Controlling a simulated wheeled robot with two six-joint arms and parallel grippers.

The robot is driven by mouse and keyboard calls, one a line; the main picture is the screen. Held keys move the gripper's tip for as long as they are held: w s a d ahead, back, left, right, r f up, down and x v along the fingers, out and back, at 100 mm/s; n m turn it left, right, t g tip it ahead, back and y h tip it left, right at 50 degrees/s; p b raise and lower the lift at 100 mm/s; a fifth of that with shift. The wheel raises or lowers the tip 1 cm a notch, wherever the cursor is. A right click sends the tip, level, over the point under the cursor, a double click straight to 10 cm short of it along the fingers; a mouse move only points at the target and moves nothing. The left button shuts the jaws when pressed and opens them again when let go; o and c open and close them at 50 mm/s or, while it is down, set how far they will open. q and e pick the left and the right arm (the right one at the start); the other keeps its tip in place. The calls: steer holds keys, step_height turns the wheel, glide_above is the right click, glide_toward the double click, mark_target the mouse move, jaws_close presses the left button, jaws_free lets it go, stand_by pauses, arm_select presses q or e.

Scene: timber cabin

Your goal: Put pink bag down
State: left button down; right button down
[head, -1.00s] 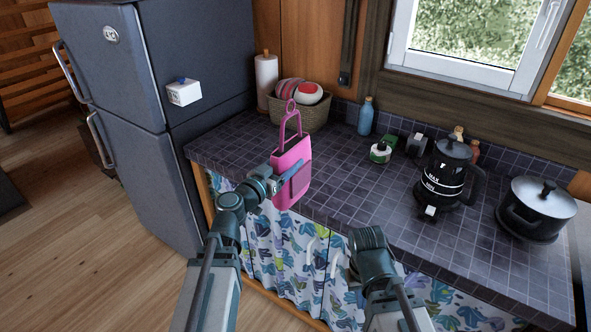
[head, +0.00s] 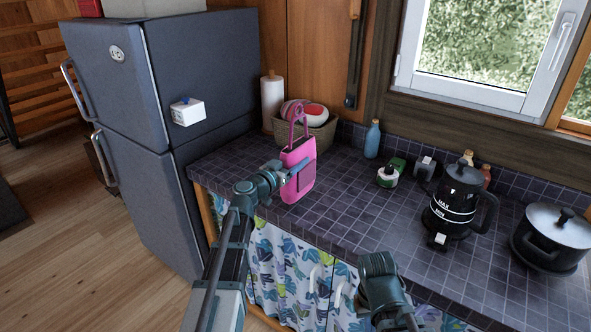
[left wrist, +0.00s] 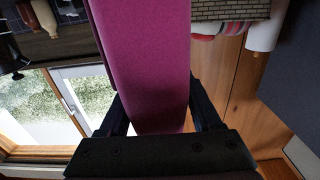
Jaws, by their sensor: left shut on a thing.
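The pink bag (head: 297,178) is upright with its strap loop at the top, over the front left part of the tiled counter (head: 345,205). My left gripper (head: 287,176) is shut on the bag's body from the front left. In the left wrist view the bag (left wrist: 143,60) fills the middle between my two dark fingers (left wrist: 160,115). I cannot tell whether the bag's bottom touches the counter. My right arm shows at the bottom of the head view, but its fingertips are not visible.
Behind the bag stand a wicker basket (head: 318,133) and a paper towel roll (head: 272,98). A fridge (head: 140,130) stands left. Counter right of the bag is clear.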

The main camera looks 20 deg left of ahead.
arm_select(q)
step_height(320, 180, down, 4)
steer(key=b, duration=0.3)
steer(key=shift+r, duration=0.3)
steer(key=shift+c, duration=0.4)
jaws_free()
steer(key=v, duration=1.2)
